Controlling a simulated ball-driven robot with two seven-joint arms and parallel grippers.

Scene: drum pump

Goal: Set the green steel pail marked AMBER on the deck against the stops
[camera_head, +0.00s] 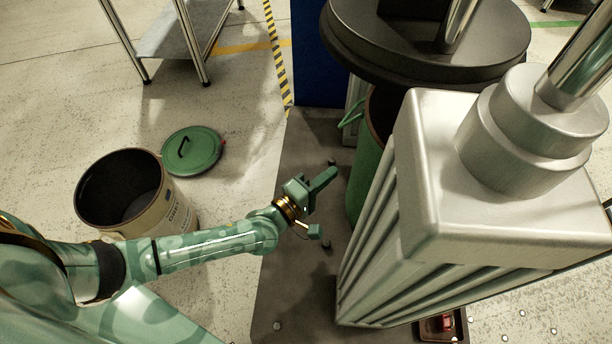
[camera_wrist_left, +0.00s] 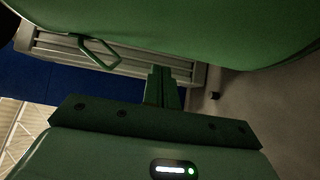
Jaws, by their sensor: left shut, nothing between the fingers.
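The green steel pail (camera_head: 366,172) stands on the dark grey deck (camera_head: 288,262), partly hidden behind the pale metal column and under the round black plate. Its marking cannot be read. Its wire handle shows at its left side, and in the left wrist view (camera_wrist_left: 100,52) it hangs beside the green wall (camera_wrist_left: 200,30). My left gripper (camera_head: 328,176) is shut and empty, just left of the pail; I cannot tell whether it touches. Its closed fingers (camera_wrist_left: 162,90) point at the pail in the wrist view. Small dark knobs, perhaps the stops, sit on the deck (camera_head: 327,244).
The pale ribbed column (camera_head: 425,170) and round black plate (camera_head: 400,45) crowd the pail. An open cream pail (camera_head: 176,212) and a green lid (camera_head: 200,152) with a black handle are on the floor at left. A steel-legged table (camera_head: 175,35) stands behind. A small tray (camera_head: 428,331) is at front.

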